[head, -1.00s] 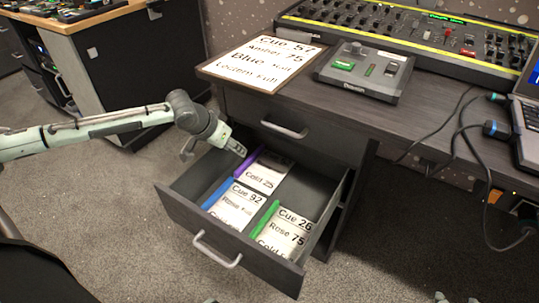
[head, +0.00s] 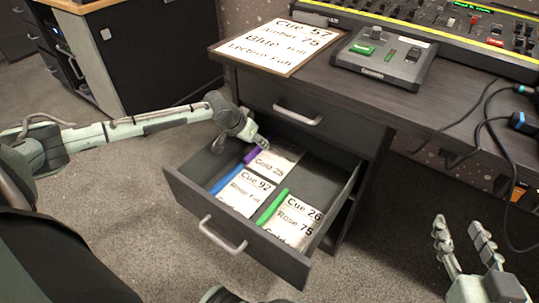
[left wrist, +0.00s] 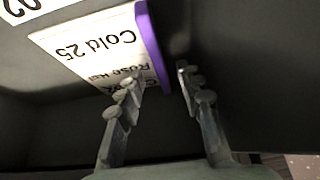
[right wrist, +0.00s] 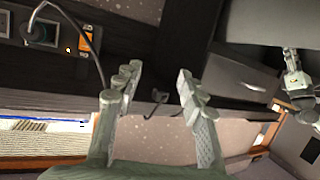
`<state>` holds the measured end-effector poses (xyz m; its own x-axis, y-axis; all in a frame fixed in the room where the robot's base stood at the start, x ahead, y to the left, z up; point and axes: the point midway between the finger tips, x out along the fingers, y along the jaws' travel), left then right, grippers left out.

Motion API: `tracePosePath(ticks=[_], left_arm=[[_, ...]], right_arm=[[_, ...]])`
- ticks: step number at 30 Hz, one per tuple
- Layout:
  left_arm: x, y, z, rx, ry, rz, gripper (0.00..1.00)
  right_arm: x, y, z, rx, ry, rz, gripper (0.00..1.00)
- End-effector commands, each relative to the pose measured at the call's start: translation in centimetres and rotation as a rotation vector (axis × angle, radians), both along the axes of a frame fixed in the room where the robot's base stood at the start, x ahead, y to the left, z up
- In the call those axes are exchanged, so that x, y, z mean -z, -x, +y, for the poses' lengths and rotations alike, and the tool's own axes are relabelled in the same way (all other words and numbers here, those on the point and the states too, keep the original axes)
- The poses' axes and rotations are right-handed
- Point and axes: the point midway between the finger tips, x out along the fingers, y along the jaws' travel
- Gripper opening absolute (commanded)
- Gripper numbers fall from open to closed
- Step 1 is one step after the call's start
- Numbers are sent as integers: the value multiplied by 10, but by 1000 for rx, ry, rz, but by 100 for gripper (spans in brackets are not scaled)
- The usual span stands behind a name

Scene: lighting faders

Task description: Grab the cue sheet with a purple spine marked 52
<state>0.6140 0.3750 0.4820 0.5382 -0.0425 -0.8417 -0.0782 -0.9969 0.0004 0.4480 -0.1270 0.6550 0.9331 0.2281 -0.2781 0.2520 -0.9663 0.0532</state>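The cue sheet with a purple spine (head: 278,160) lies flat at the back of the open drawer, and its "Cold 25" line is readable. Its cue number is hidden by my left gripper in the head view. In the left wrist view the sheet (left wrist: 95,45) appears upside down, its purple spine (left wrist: 152,45) just beyond the fingertips and roughly in line with their gap. A finger covers part of its cue line. My left gripper (left wrist: 158,80) is open and empty; it also shows over the sheet in the head view (head: 256,140). My right gripper (head: 463,232) is open and empty.
The drawer (head: 185,195) also holds a blue-spined Cue 92 sheet (head: 242,192) and a green-spined Cue 26 sheet (head: 293,218). A board (head: 275,45) reading Cue 52 lies on the desk beside a small fader box (head: 385,55). Cables (head: 490,130) hang at right.

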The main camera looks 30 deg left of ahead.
Motion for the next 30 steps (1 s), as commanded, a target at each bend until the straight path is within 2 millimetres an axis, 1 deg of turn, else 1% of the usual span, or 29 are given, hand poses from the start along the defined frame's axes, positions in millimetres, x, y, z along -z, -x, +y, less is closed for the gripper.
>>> tracePosePath(ticks=[1, 3, 6, 9, 14, 23, 30], left_arm=[[7, -4, 0, -2, 1, -1, 36], [13, -8, -1, 0, 1, 0, 36], [17, -11, -1, 0, 0, -2, 36], [18, -12, -1, 0, 0, -1, 36], [18, -12, -1, 0, 0, -1, 36], [18, -12, -1, 0, 0, 0, 0], [18, -12, -1, 0, 0, -1, 0]], right_arm=[[-5, -1, 5, -8, -16, -35, 40], [-14, -3, 9, -17, -33, -73, 40], [-23, -4, 14, -25, -49, -109, 40], [-26, -4, 15, -28, -55, -122, 40], [-26, -4, 15, -28, -55, -122, 40], [-26, -4, 15, -28, -54, -121, 40], [-26, -4, 15, -28, -54, -121, 40]])
